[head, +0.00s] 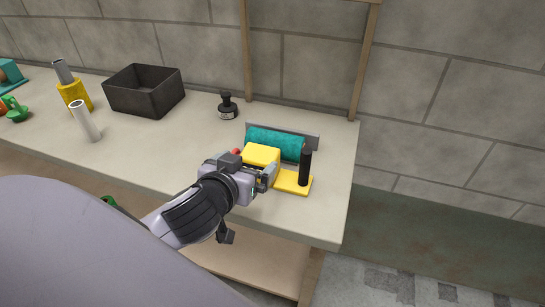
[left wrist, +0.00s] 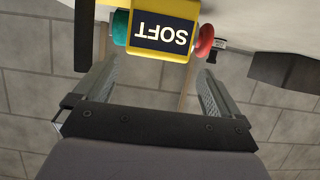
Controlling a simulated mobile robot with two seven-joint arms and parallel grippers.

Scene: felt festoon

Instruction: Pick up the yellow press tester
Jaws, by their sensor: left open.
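The yellow press tester (head: 262,154) stands near the right end of the bench, with a yellow base and an upright black post. In the left wrist view, its yellow body (left wrist: 163,50) bears a black label reading SOFT, upside down, between a green knob and a red knob. My left gripper (head: 262,177) is at the tester's near side and covers part of it. In the left wrist view, the open left gripper (left wrist: 158,72) has its two fingers spread, with the yellow body just beyond their tips and nothing clearly held. My right gripper is not in view.
A teal roll (head: 275,142) lies right behind the tester against a grey plate. A small black stamp-like object (head: 227,106), a dark bin (head: 110,96), a white cylinder (head: 85,122) and a yellow holder (head: 75,94) stand leftward. The bench (head: 180,137) is clear mid-left.

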